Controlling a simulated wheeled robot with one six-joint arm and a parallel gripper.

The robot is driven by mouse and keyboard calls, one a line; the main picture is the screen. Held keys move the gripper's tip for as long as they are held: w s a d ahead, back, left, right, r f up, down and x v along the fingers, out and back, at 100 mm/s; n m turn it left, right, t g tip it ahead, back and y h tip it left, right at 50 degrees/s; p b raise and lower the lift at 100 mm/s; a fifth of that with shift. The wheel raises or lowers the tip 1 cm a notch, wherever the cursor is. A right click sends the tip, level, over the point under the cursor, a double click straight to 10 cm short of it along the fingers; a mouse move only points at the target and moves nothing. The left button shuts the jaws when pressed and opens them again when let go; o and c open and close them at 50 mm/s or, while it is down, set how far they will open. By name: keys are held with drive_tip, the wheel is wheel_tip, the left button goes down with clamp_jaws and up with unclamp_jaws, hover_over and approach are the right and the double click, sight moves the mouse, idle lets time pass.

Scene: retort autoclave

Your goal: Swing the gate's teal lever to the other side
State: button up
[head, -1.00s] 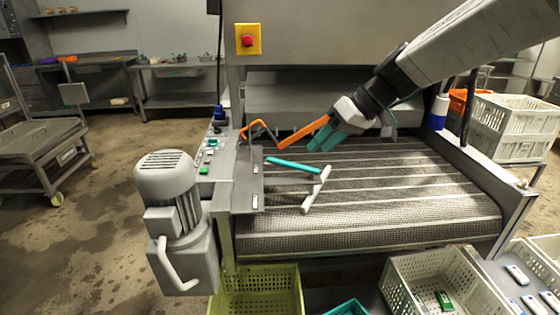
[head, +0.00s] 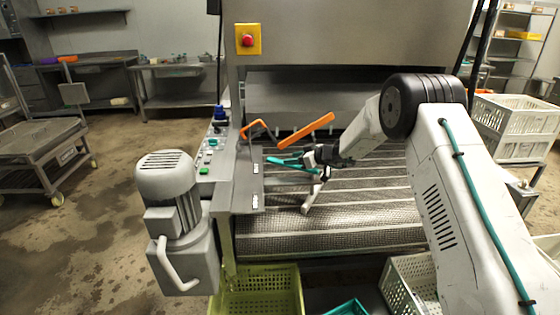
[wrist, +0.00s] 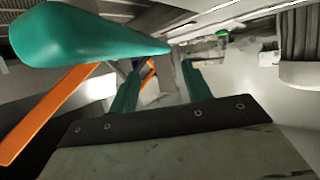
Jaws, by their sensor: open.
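The teal lever (head: 293,167) lies over the left part of the mesh conveyor in the head view. Its right end meets a white bar (head: 314,194) that slants down toward the belt's front. My gripper (head: 283,159) is low over the belt beside the lever, fingers pointing left, and partly overlaps it. In the wrist view the lever (wrist: 85,38) is large and close at upper left, outside the jaws. My two teal fingers (wrist: 160,78) stand apart with nothing between them. Whether a finger touches the lever I cannot tell.
An orange bar (head: 306,131) and a bent orange rod (head: 257,127) are just behind the lever. The control panel (head: 208,158) and a grey motor (head: 170,190) are on the left. A green crate (head: 257,290) stands below the belt. White crates (head: 515,125) are at right.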

sight(278, 160)
drive_tip(key=x, duration=0.7)
drive_tip(key=shift+a+f, duration=0.1)
drive_tip(key=shift+a, duration=0.05)
drive_tip(key=shift+c, duration=0.3)
clamp_jaws()
